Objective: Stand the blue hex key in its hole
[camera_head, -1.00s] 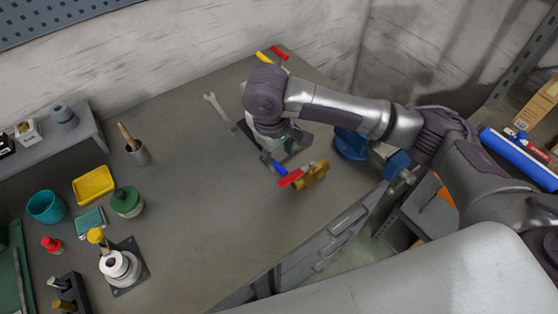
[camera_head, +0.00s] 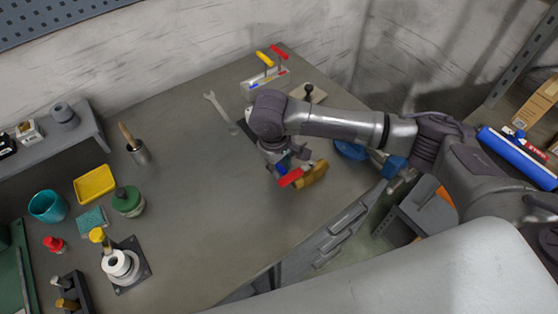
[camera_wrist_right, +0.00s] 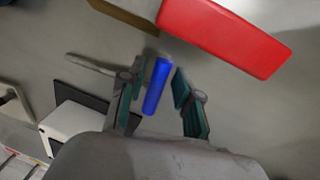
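The blue hex key (camera_wrist_right: 157,86) lies on the bench, its blue handle between the two fingers of my right gripper (camera_wrist_right: 156,96) in the right wrist view. The fingers are apart, with a narrow gap showing on each side of the handle. In the head view the right gripper (camera_head: 287,165) points down beside the red-handled brass valve, and the key is mostly hidden by it. A grey holder block (camera_head: 257,88) stands at the back of the bench, with a yellow hex key (camera_head: 264,58) and a red hex key (camera_head: 279,52) upright in it. My left gripper is out of view.
The brass valve (camera_head: 313,174) with its red handle (camera_head: 290,178) lies close to the right gripper. A wrench (camera_head: 216,106) lies to the left. Jars, a yellow tray (camera_head: 95,184) and a teal cup (camera_head: 46,206) stand farther left. The middle of the bench is clear.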

